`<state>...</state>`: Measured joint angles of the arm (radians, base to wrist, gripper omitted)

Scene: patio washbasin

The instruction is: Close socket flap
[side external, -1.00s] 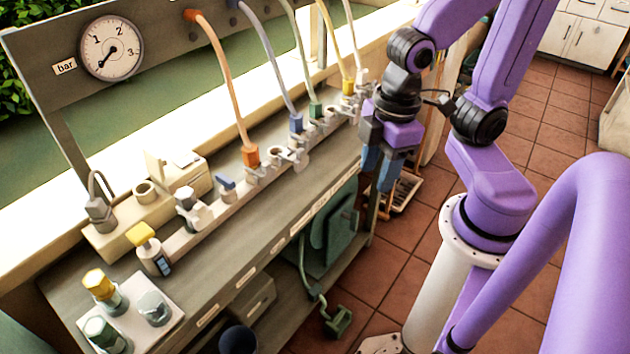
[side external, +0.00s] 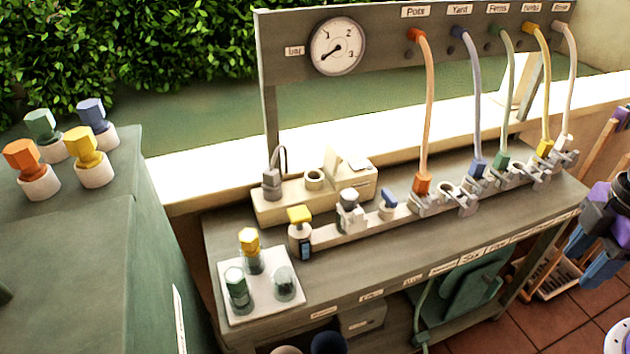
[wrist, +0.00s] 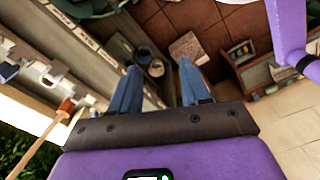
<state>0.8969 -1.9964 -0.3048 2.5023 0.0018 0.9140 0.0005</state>
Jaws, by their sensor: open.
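A cream socket box (side external: 325,198) stands at the back left of the bench in the side view. It has a round socket (side external: 314,179) on top. A thin pale flap (side external: 333,162) stands raised beside the socket, which is uncovered. A grey plug (side external: 271,184) with a dark cord sits at the box's left end. My gripper (side external: 588,264) is at the right edge of the side view, partly cut off, beyond the bench's right end and far from the flap. In the wrist view its two blue fingers (wrist: 160,80) are apart with nothing between them. The flap cannot be made out there.
A valve rail (side external: 375,222) with coloured hoses runs along the bench in front of the box. A gauge panel (side external: 390,50) rises behind. A green cabinet (side external: 90,240) is at left.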

